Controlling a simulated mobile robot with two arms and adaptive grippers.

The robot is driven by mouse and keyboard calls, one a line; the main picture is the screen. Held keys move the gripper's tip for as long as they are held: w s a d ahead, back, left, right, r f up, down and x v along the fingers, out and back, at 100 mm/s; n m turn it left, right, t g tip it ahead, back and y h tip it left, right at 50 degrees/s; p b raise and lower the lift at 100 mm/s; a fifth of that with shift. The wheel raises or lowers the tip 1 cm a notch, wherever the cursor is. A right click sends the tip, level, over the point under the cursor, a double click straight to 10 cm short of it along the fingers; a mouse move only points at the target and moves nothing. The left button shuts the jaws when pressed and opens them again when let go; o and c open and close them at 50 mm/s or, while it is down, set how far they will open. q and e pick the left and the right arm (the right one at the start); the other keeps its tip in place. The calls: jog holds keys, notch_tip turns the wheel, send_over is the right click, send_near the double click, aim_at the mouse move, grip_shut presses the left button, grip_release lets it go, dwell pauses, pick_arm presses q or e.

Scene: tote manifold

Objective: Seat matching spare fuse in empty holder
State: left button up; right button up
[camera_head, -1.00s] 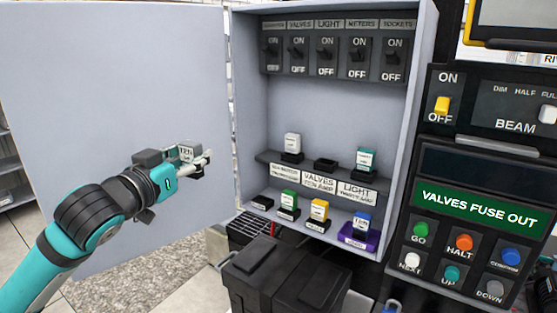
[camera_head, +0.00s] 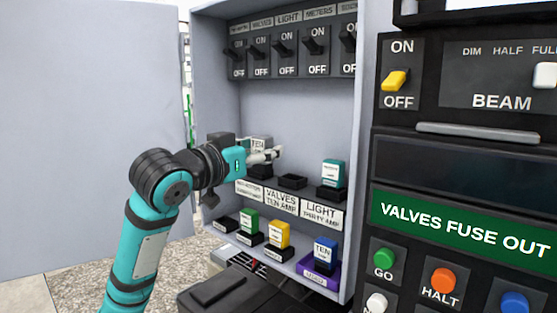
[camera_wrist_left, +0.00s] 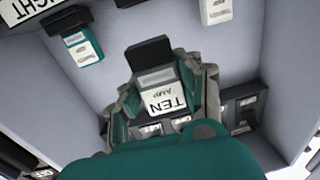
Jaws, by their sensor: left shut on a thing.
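My left gripper (camera_head: 268,155) is shut on a pale fuse marked TEN (camera_head: 261,143), inside the cabinet, in front of the upper shelf's left part. In the left wrist view my gripper's fingers flank the TEN AMP fuse (camera_wrist_left: 163,100), with a black block (camera_wrist_left: 150,52) just beyond it; whether they touch is unclear. The empty black holder (camera_head: 292,181) sits above the label VALVES TEN AMP (camera_head: 281,200), just right of the gripper and apart from it. A teal fuse (camera_head: 333,171) stands in the LIGHT holder. My right gripper is out of view.
The lower shelf holds an empty black holder (camera_head: 226,224), a green fuse (camera_head: 250,221), a yellow fuse (camera_head: 279,234) and a blue TEN fuse (camera_head: 325,251) on a purple base. Switches (camera_head: 286,50) line the top. The screen (camera_head: 462,222) reads VALVES FUSE OUT.

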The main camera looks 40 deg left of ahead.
aim_at(302, 160)
pick_arm(q)
jog(key=shift+w+a+r, duration=0.1)
jog(key=shift+w+a, duration=0.05)
jog(key=shift+w, duration=0.15)
jog(key=shift+w+p, duration=0.25)
jog(key=shift+p, duration=0.05)
jog(key=shift+w+d+p, duration=0.2)
jog(key=shift+w+p, duration=0.2)
jog(key=shift+w, duration=1.15)
jog(key=shift+w+d+p, duration=0.15)
jog(key=shift+w+p, duration=0.2)
jog(key=shift+w, duration=1.15)
jog(key=shift+w+d, duration=0.1)
jog(key=shift+w, duration=1)
jog(key=shift+w+f, duration=0.15)
jog(key=shift+f, duration=0.25)
jog(key=shift+f+b, duration=0.45)
jog(key=shift+f, duration=0.15)
jog(key=shift+f+b, duration=0.9)
jog(key=shift+f, duration=0.45)
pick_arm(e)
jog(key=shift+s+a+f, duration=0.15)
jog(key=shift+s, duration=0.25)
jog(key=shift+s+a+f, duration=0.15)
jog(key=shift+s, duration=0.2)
